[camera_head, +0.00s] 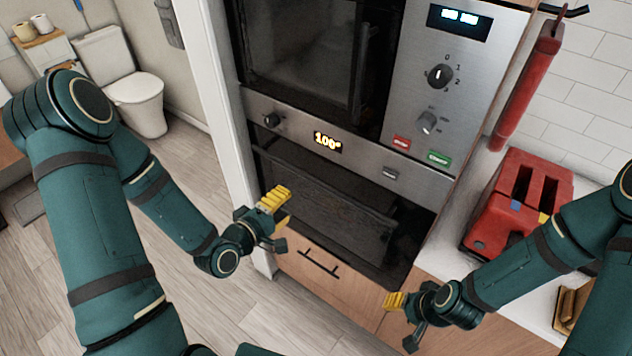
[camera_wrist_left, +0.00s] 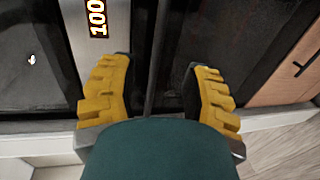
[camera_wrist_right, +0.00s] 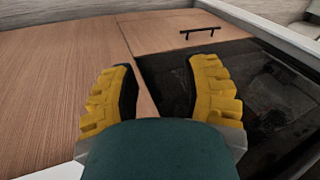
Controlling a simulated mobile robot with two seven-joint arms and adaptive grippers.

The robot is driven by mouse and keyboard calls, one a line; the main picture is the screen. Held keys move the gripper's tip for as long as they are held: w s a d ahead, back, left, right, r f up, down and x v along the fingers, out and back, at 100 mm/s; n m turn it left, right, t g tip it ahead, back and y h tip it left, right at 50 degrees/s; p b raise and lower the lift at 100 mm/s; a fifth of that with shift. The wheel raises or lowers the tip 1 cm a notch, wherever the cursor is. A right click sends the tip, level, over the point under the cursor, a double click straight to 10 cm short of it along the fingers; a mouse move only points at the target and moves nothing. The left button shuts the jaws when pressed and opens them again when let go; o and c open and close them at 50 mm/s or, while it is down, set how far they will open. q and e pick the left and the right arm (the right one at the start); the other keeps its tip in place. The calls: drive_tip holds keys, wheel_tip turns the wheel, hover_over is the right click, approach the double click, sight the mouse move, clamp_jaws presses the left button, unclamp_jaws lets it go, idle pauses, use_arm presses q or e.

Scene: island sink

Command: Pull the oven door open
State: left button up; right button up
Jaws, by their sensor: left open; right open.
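The oven (camera_head: 385,172) is built into a tall unit below a microwave and shows a lit "100°" display. Its dark glass door (camera_head: 335,207) sits below the panel and appears shut. My left gripper (camera_head: 277,203) is open in front of the door's left part. In the left wrist view, its yellow fingers (camera_wrist_left: 157,68) are apart, with a thin grey bar or edge along the door between them; contact cannot be told. My right gripper (camera_head: 396,300) is open and empty beside the door's lower right corner. The right wrist view shows its fingers (camera_wrist_right: 163,70) over the cabinet-door boundary.
A wooden drawer (camera_head: 330,285) with a black handle is under the oven. A red toaster (camera_head: 515,205) stands on the white counter at right. A microwave (camera_head: 300,45) is above. A toilet (camera_head: 130,90) stands at back left; floor is clear at lower left.

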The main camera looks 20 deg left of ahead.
sight(313, 182)
use_arm(q)
drive_tip(key=b+x, duration=1.2)
drive_tip(key=shift+w+d+f, duration=0.1)
drive_tip(key=shift+w+d, duration=0.1)
drive_tip(key=shift+w, duration=0.05)
use_arm(e)
wheel_tip(313, 182, down, 13)
drive_tip(key=s, duration=0.1)
drive_tip(key=shift+s+a+f+g, duration=0.2)
drive_tip(key=shift+s+a+g, duration=0.1)
drive_tip(key=shift+s, duration=0.1)
use_arm(q)
drive_tip(key=shift+o, duration=0.2)
clamp_jaws()
